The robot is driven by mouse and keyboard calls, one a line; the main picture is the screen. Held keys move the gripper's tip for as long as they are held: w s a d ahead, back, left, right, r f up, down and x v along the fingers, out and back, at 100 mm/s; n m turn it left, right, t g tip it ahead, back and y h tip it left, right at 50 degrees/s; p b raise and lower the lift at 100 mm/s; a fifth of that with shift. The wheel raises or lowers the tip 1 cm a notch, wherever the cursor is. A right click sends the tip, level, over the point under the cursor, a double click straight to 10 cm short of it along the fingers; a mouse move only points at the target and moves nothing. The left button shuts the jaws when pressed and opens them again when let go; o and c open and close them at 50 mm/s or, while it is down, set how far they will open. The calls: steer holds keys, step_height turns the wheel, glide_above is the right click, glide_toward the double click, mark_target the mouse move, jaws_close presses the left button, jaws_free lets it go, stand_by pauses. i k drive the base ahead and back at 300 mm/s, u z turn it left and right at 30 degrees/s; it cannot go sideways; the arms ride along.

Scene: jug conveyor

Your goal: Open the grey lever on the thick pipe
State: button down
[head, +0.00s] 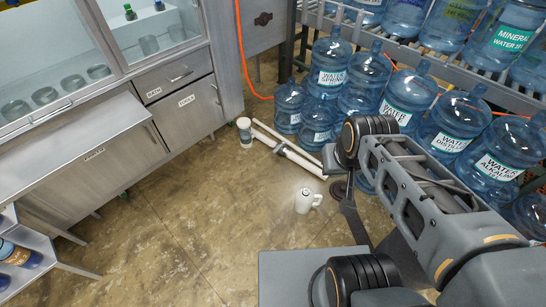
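White pipes (300,160) lie low at the floor, running from beside the steel cabinet toward the blue water jugs. One pipe looks thicker than the other. A small grey piece (280,149) sits across them and may be the lever; its position is too small to tell. A grey and white upright fitting (245,133) stands at the pipes' left end. My arm reaches in from the lower right. The dark end of my arm, where my gripper (340,189) seems to be, is right of and nearer than the pipes, apart from them. Its fingers cannot be made out.
A white jug (304,201) stands on the floor below the pipes. Large blue water jugs (329,66) crowd the right, under a roller conveyor (440,55). Steel cabinets (110,160) line the left. An orange hose (242,60) hangs behind. The middle floor is clear.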

mark_target(279, 147)
steer(key=u, duration=0.75)
steer(key=i, duration=2.75)
steer(key=z, duration=0.35)
